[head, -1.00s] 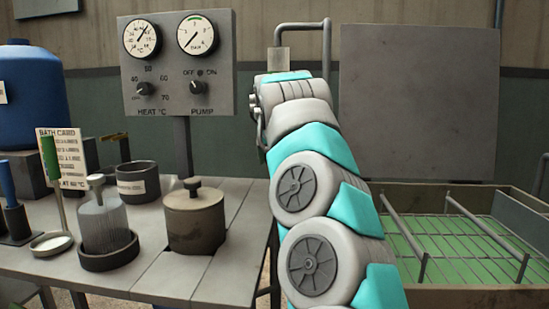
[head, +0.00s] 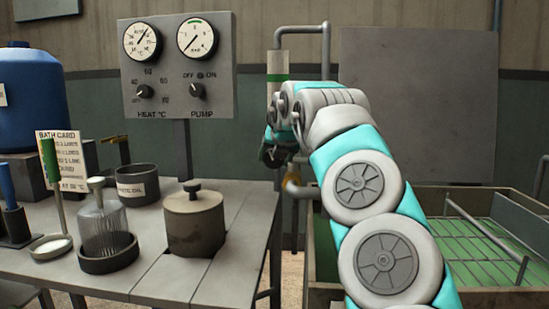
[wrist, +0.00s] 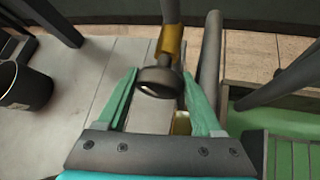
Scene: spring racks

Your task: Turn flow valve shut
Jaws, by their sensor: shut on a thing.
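The flow valve's dark round handwheel (wrist: 160,81) is on a brass-coloured fitting (wrist: 170,45) on a pipe, in the wrist view. My gripper (wrist: 161,76) is shut on the handwheel, with one teal finger at its left and one at its right. In the head view my gripper (head: 270,150) is at the pipe, seen side-on, and hides the handwheel. A brass elbow (head: 291,186) shows just below it. A sight tube (head: 277,65) with a green band stands above it. The handwheel's turn angle cannot be told.
A grey panel (head: 180,110) with two gauges and HEAT and PUMP knobs stands behind the bench (head: 175,275) at left. The bench holds a lidded pot (head: 194,225) and a glass jar (head: 105,225). A green-floored tray with rails (head: 450,240) is at right.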

